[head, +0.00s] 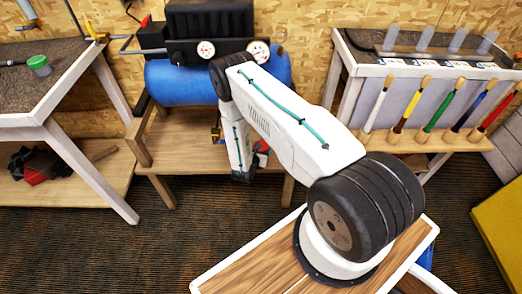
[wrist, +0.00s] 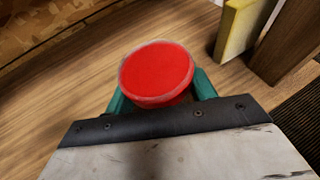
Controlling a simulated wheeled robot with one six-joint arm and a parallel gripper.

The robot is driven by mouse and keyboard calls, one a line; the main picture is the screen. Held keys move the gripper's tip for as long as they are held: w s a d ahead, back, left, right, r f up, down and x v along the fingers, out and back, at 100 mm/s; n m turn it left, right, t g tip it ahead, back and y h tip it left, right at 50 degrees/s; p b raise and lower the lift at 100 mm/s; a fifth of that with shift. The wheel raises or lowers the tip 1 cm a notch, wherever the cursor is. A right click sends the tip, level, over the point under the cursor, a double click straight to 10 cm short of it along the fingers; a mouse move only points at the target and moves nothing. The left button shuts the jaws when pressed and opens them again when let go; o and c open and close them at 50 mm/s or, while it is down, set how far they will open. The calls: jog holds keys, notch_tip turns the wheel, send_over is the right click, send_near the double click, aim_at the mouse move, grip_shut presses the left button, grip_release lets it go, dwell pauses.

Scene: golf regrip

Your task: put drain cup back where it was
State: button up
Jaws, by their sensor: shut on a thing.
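The drain cup (wrist: 157,73), seen from above as a round red top with a pale rim, sits between the teal fingers of my gripper (wrist: 160,92) in the wrist view. My gripper is shut on it. A wooden surface (wrist: 70,85) lies below and around it. I cannot tell whether the cup touches that surface. In the head view my arm reaches down in front of the wooden stand (head: 185,160) under the blue compressor tank (head: 175,82). A small red patch (head: 263,146) shows beside my wrist there; the fingers are hidden.
A yellow block (wrist: 240,28) and a dark wooden post (wrist: 288,42) stand close to the cup's right in the wrist view. The carpet (head: 90,235) at lower left is clear.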

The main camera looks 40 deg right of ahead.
jog(key=o, duration=1)
jog(key=shift+f, duration=0.1)
jog(key=shift+o, duration=0.2)
